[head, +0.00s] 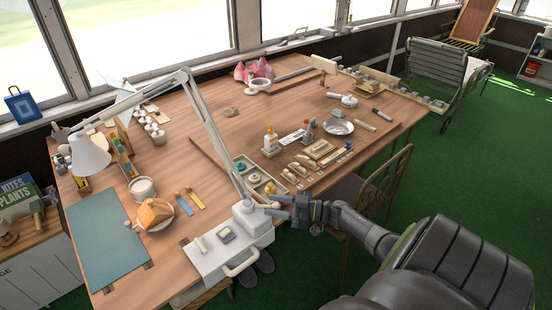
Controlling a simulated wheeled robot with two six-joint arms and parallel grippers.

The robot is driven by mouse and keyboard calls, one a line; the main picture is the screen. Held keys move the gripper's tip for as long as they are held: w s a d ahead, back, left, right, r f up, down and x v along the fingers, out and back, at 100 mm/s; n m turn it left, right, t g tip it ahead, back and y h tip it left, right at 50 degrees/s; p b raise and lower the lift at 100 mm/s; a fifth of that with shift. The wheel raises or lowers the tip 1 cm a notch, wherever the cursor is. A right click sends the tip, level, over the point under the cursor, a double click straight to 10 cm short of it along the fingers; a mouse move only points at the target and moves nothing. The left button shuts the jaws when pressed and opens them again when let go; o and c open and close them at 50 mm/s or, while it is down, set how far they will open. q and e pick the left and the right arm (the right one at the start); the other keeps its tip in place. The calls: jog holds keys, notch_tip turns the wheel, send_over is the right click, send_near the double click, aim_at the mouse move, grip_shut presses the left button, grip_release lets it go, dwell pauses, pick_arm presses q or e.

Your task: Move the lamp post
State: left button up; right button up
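The lamp has a white shade (88,155) at the left and a jointed grey-white lamp post (213,130) that slants from the upper middle down to a pale base (246,217) at the table's front edge. My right gripper (276,206) reaches in from the right, just right of the lamp base and the post's lower end. Its fingers point left, near a small round part there. Contact and the gap between the fingers are too small to make out. My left gripper is not in view.
A chair (384,180) stands at the right edge. The table's upper middle is mostly clear.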

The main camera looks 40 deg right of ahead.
jog(key=b+v, duration=0.4)
jog(key=v, duration=1.3)
jog(key=shift+s, duration=0.2)
jog(key=s+a+f+m+g+h, duration=0.1)
jog(key=s+f+m+h, duration=0.25)
jog(key=f, duration=0.55)
jog(key=s+f+m+g+h, duration=0.2)
jog(key=f+h, duration=0.3)
jog(key=f, duration=0.5)
jog(key=s+a+f+m+g+h, duration=0.1)
jog(key=s+f+m+h, duration=0.2)
jog(key=f, duration=0.6)
jog(key=s+a+f+g, duration=0.4)
jog(key=s+a+f, duration=0.4)
jog(key=s+a, duration=0.1)
jog(key=s+a+f+g, duration=0.5)
jog(key=s+a+f, duration=0.3)
jog(key=s+a, duration=0.2)
jog(key=shift+s+a+n+g, duration=0.25)
jog(key=shift+a+n, duration=0.2)
jog(key=shift+a, duration=0.7)
